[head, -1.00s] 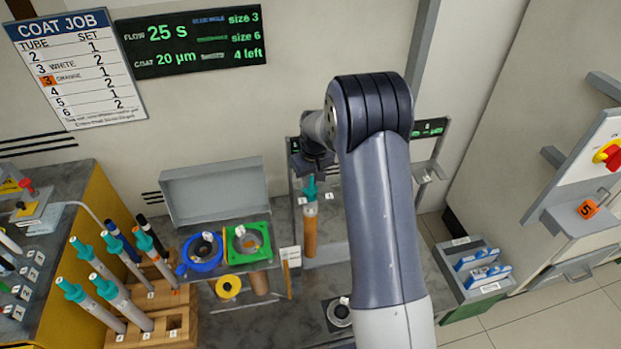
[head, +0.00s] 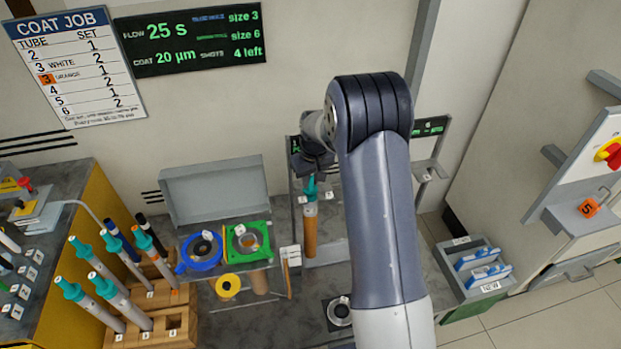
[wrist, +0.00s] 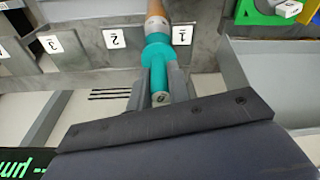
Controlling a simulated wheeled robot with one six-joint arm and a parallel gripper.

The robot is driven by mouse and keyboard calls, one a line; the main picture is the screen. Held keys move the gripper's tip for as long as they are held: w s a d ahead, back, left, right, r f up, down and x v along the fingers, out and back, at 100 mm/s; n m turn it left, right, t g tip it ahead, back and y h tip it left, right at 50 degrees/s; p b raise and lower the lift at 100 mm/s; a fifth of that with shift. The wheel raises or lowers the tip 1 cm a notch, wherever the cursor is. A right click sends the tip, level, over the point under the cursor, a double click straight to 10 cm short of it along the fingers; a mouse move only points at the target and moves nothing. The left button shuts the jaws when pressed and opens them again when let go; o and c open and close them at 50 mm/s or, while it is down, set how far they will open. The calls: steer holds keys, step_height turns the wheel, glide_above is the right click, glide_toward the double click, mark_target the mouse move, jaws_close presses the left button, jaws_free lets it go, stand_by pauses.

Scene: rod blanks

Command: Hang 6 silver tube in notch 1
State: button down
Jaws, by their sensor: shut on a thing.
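A tan-brown tube (head: 310,236) with a teal top hangs upright at the grey rack behind the bench. In the wrist view my gripper (wrist: 159,82) is shut on its teal collar (wrist: 157,58), and the small end cap reads 6. The tube's tan body (wrist: 155,12) passes the rack edge between the tags 2 (wrist: 114,38) and 1 (wrist: 182,35). I cannot tell if the collar rests on the rack. In the head view my gripper (head: 314,168) is at the tube's top, partly hidden by my arm.
Several teal-topped tubes stand in a wooden block (head: 170,325) at left. A blue ring (head: 200,252) and a green tray (head: 248,241) lie on a shelf beside the rack. Tag 3 (wrist: 52,43) marks another slot. A grey bin (head: 478,270) stands at right.

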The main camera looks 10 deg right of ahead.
steer(key=shift+f, duration=0.15)
steer(key=c, duration=1.3)
jaws_free()
steer(key=shift+o, duration=0.2)
step_height(320, 180, up, 11)
steer(key=s+b, duration=0.1)
steer(key=shift+s+d+f, duration=0.15)
steer(key=shift+s+d, duration=0.1)
steer(key=shift+s, duration=0.05)
steer(key=f, duration=0.3)
steer(key=w+f, duration=0.1)
steer(key=f, duration=0.3)
steer(key=f+p, duration=0.1)
steer(key=f, duration=0.2)
steer(key=shift+w+a+f, duration=0.25)
steer(key=shift+w+f, duration=0.05)
steer(key=shift+f, duration=0.1)
steer(key=shift+r, duration=0.3)
